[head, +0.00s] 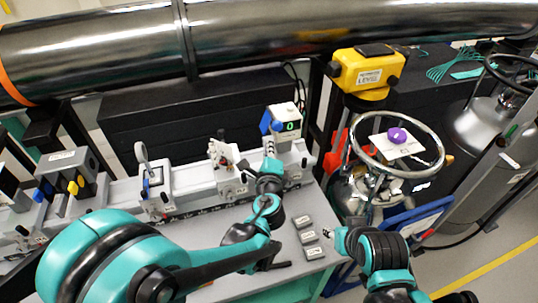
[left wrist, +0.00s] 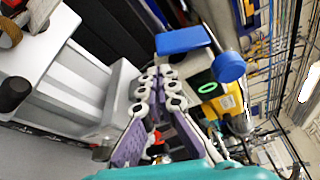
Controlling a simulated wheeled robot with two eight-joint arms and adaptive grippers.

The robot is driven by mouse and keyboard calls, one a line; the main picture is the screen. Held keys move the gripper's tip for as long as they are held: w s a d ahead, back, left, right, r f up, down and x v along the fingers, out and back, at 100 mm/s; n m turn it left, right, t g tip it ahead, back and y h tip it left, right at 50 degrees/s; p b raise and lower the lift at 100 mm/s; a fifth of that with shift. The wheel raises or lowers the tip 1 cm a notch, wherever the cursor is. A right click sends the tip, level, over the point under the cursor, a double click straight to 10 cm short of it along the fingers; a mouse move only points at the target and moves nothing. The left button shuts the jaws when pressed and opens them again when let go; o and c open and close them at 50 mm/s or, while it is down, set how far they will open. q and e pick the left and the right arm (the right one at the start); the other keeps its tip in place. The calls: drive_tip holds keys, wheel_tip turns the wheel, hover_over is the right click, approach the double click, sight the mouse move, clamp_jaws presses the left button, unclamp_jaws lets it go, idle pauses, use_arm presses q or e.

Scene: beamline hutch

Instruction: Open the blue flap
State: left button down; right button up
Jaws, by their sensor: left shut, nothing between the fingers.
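The blue flap (head: 265,122) is on the left side of a small white device (head: 287,114) with a green display, at the far right end of the bench rail. In the left wrist view the blue flap (left wrist: 183,40) shows as a flat blue plate beside a round blue part (left wrist: 230,67). The green ring of the display is just below them. My left gripper (head: 270,165) is shut and empty, just in front of the device and below the flap. In the left wrist view its fingertips (left wrist: 158,85) appear apart from the flap. My right gripper (head: 338,236) is low at right, mostly hidden by its own arm.
Other instruments stand along the rail, including a white mount (head: 224,163) and a lens holder (head: 152,180). Several small grey blocks (head: 308,236) lie on the bench. A yellow level (head: 366,70) and a steel handwheel (head: 437,152) stand at right. A large pipe (head: 110,48) crosses above.

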use_arm(q)
drive_tip(key=w, duration=0.3)
drive_tip(key=shift+w+f, duration=0.15)
drive_tip(key=shift+w, duration=0.05)
drive_tip(key=shift+s+a+m, duration=0.1)
drive_tip(key=shift+a+m, duration=0.1)
drive_tip(key=shift+m, duration=0.1)
drive_tip(key=s+a+r+m+g+y+p, duration=0.1)
drive_tip(key=a+r+m+g+y+p, duration=0.2)
drive_tip(key=m, duration=0.6)
wheel_tip(320, 180, up, 3)
drive_tip(key=a+y+p, duration=0.1)
drive_tip(key=a+p, duration=0.1)
drive_tip(key=p, duration=0.1)
drive_tip(key=shift+s, duration=0.3)
drive_tip(key=shift+r, duration=0.1)
drive_tip(key=shift+a, duration=0.1)
idle(0.7)
